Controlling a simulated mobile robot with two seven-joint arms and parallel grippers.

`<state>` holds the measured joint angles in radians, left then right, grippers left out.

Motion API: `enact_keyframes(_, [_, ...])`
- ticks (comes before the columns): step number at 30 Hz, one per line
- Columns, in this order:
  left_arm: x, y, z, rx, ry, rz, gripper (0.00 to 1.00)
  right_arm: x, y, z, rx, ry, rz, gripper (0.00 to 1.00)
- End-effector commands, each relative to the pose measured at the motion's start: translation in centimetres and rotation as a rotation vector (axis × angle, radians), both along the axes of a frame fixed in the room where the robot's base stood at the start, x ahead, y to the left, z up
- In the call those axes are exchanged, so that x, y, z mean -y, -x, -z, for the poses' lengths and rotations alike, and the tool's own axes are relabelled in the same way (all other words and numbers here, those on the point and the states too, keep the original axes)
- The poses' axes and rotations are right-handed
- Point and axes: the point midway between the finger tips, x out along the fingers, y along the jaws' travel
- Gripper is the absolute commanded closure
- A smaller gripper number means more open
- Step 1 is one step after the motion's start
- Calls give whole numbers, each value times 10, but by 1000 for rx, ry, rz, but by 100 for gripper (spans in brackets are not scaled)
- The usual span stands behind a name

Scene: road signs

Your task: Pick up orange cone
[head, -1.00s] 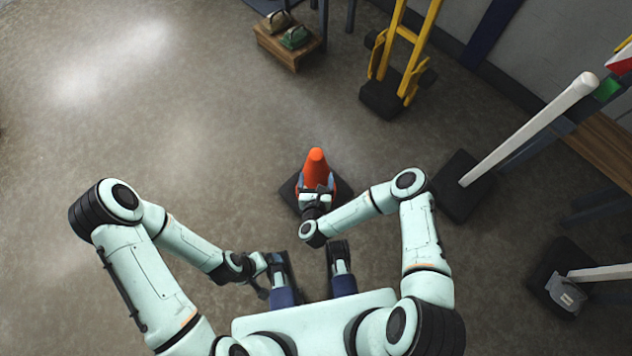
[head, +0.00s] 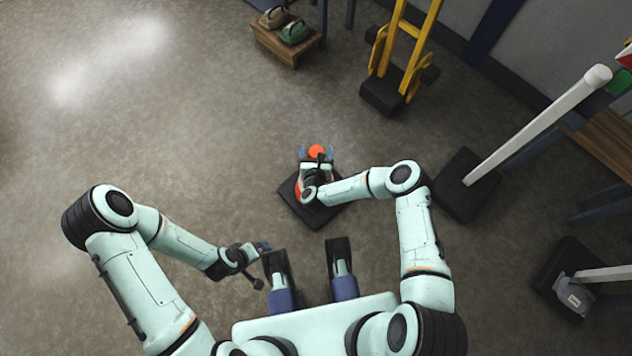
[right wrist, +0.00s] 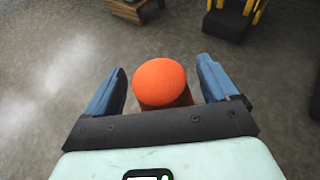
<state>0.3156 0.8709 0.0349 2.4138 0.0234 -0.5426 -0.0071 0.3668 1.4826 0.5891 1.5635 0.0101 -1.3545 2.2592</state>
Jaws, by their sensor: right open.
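The orange cone (head: 316,151) stands upright on its dark square base (head: 322,217) on the floor in front of me. Its rounded top (right wrist: 160,82) shows between the two blue fingers in the right wrist view. My right gripper (head: 317,154) is open, with one finger on each side of the cone's top and a gap on both sides. The gripper and wrist hide much of the cone's body in the head view. My left gripper (head: 262,247) hangs low at the left, away from the cone; its jaws are too small to judge.
A yellow hand truck (head: 405,55) stands behind the cone at the right. A small wooden stand (head: 287,47) with items is at the back. A white post (head: 535,125) on a dark base is at the right. The floor at the left is clear.

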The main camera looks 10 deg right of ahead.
Motion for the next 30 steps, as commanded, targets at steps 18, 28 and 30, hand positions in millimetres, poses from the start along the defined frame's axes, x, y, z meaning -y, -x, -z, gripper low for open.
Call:
enact_keyframes(18, [0,0,-1,-1,0,0,3,0,-1,-3,8,1,0,100])
enact_keyframes(28, [3,5,-5,-12,6,5,3,0,-2,-14,8,0,2,100])
enact_keyframes(30, [4,8,-7,-19,10,8,3,0,-2,-21,9,0,1,100])
